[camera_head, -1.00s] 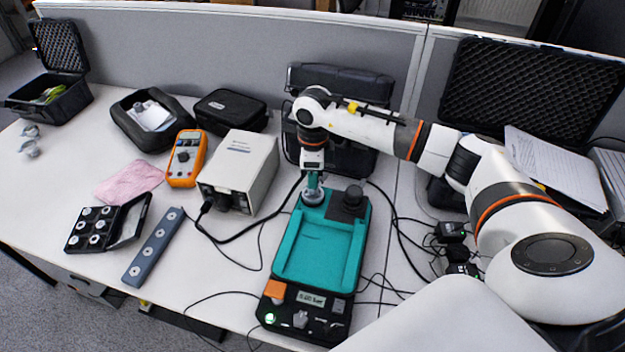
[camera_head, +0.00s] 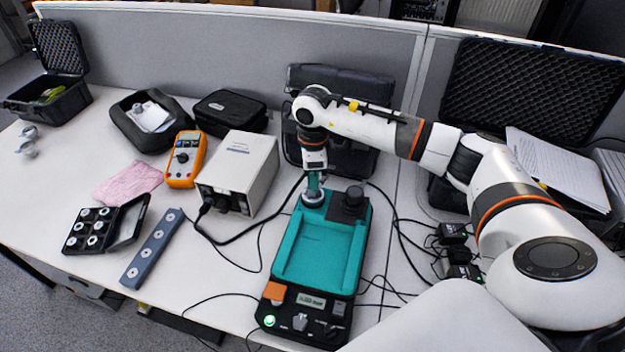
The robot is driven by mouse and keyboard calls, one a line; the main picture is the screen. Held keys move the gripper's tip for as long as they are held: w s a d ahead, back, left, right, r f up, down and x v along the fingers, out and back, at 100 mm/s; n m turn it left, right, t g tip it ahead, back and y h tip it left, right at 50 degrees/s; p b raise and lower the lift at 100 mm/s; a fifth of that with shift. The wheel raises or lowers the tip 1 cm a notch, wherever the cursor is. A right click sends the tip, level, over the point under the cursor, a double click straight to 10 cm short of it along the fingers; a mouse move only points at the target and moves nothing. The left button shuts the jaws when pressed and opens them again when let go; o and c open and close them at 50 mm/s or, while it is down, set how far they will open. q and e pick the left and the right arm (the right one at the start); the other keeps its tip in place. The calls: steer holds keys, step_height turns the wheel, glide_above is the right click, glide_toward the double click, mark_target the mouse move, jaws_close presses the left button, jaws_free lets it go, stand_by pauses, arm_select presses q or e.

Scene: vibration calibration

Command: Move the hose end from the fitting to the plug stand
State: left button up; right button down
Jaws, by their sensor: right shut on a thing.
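My right gripper (camera_head: 314,182) points down at the back left corner of the teal-topped device (camera_head: 318,250). It is shut on a small piece at the round metal fitting (camera_head: 313,198), which I take to be the hose end. The fingers hide most of that piece, and I cannot tell whether it is seated on the fitting or just above it. A black round knob-like post (camera_head: 352,201) stands at the back right corner of the device; I cannot tell whether it is the plug stand. My left gripper is not in view.
A white box instrument (camera_head: 238,172) and an orange multimeter (camera_head: 186,158) stand left of the device. A grey-blue bar (camera_head: 152,250) and an open black case of round parts (camera_head: 92,230) lie further left. Black cables (camera_head: 400,235) run on both sides. A grey partition (camera_head: 330,50) closes the back.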

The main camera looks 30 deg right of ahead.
steer(key=shift+r, duration=0.75)
stand_by(0.7)
steer(key=shift+r+p, duration=1.15)
steer(key=shift+r, duration=0.65)
steer(key=shift+f, duration=0.1)
